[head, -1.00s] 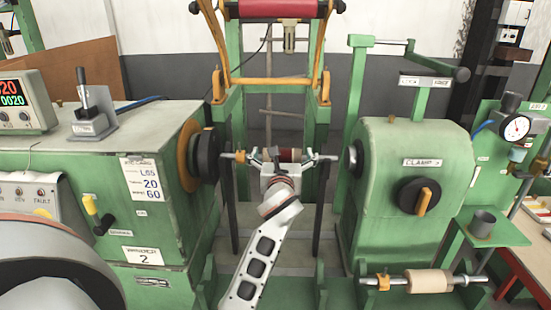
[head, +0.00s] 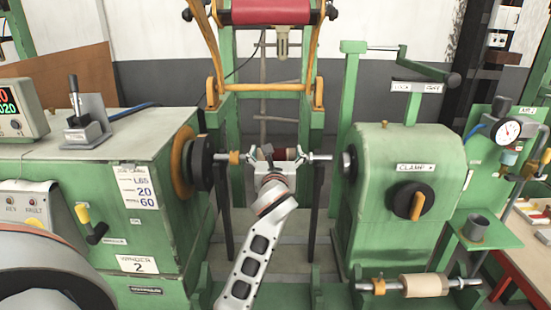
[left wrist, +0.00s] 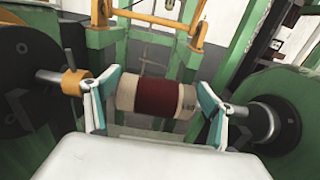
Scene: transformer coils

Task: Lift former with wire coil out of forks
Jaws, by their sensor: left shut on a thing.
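The former with wire coil (left wrist: 155,97) is a pale spool with a dark red winding, on a metal shaft with an orange collar (left wrist: 72,82). In the head view, the coil (head: 282,154) shows partly behind my left gripper (head: 272,160). The left wrist view shows my left gripper (left wrist: 155,112) shut on the former, one finger at each end. The shaft lies about level between the dark left faceplate (head: 203,162) and the right clamp centre (head: 348,163). The dark fork posts (head: 314,215) stand below it; whether the shaft touches them is unclear. My right gripper is out of view.
The green winder (head: 150,190) stands left, the green clamp housing (head: 405,190) right. A green frame with an orange yoke (head: 265,87) rises behind. A bare cream former (head: 424,285) on another shaft lies at front right.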

